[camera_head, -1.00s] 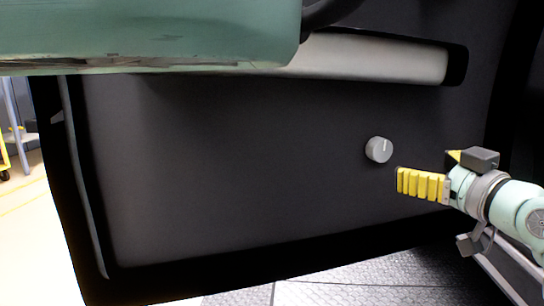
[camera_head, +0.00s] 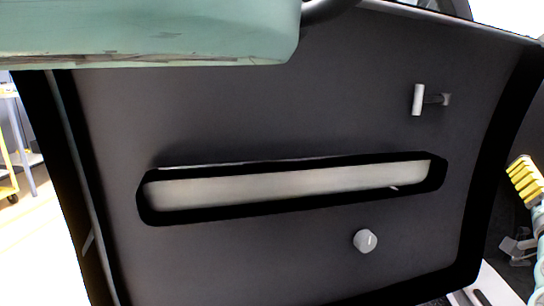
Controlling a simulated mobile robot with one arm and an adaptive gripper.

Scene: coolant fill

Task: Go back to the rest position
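My gripper (camera_head: 525,182) shows at the right edge of the head view, with yellow ribbed fingers pointing up and to the left. It is apart from the dark panel, to the right of its edge. I cannot tell whether its fingers are open or shut, and nothing held in them is visible. Most of my arm is cut off by the picture edge.
A large dark panel (camera_head: 270,115) fills the middle. It has a long pale recess (camera_head: 290,188), a grey round knob (camera_head: 365,241) and a small grey handle (camera_head: 419,100). A yellow and grey cart (camera_head: 22,150) stands at far left on pale floor.

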